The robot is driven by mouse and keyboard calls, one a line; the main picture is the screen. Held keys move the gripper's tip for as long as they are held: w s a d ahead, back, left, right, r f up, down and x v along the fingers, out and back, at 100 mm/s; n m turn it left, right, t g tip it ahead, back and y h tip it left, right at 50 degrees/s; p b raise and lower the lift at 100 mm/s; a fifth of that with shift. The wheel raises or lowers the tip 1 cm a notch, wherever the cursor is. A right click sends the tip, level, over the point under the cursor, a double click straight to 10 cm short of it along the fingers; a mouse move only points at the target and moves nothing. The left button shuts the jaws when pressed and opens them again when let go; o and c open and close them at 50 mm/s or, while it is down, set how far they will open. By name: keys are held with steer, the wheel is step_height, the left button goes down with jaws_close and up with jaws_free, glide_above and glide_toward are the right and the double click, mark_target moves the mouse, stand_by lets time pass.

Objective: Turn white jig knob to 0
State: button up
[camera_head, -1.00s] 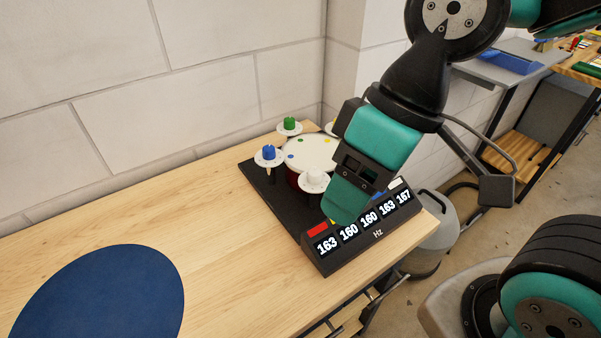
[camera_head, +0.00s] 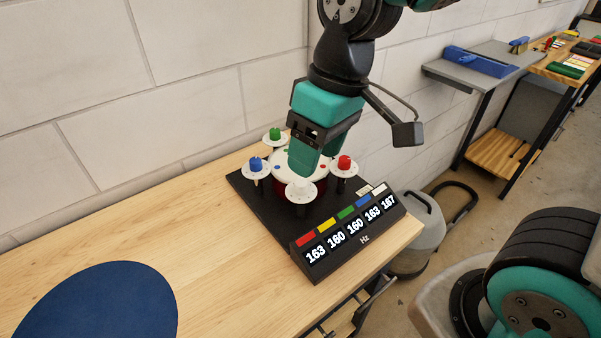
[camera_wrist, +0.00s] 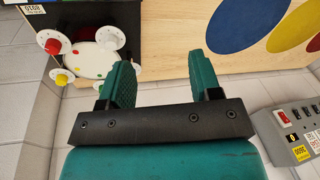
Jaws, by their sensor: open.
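The white jig knob (camera_head: 301,185) sits on a pale round dial at the front of the dark jig base (camera_head: 245,187). In the wrist view the white knob (camera_wrist: 109,37) is left of my fingers and apart from them. My gripper (camera_head: 306,170) is open and empty. In the head view its fingers point down over the drum, just behind the white knob, overlapping it in the picture. In the wrist view both fingers of my gripper (camera_wrist: 161,62) are wide apart with bare tabletop between them. The dial's markings are too small to read.
The drum (camera_head: 318,184) has blue (camera_head: 256,165), green (camera_head: 275,134) and red (camera_head: 344,163) knobs around it; a yellow knob (camera_wrist: 60,78) shows in the wrist view. A Hz display (camera_head: 350,235) reads 163, 160, 160, 163, 167. Bench to the left is clear around a blue disc (camera_head: 100,305).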

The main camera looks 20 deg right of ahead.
mark_target(300, 182)
steer(key=w+d+f+m+h+p, duration=0.1)
steer(key=w+d+f+h+p, duration=0.15)
steer(key=w, duration=1.05)
steer(key=shift+h, duration=0.25)
steer(key=f+p, duration=0.1)
steer(key=f, duration=0.4)
steer(key=f+p, duration=0.1)
steer(key=f, duration=0.5)
steer(key=f+p, duration=0.2)
steer(key=f, duration=0.3)
steer(key=shift+w+d+f, duration=0.15)
steer(key=shift+w+d, duration=0.05)
steer(key=shift+d, duration=0.15)
steer(key=shift+c, duration=0.2)
steer(key=c, duration=0.9)
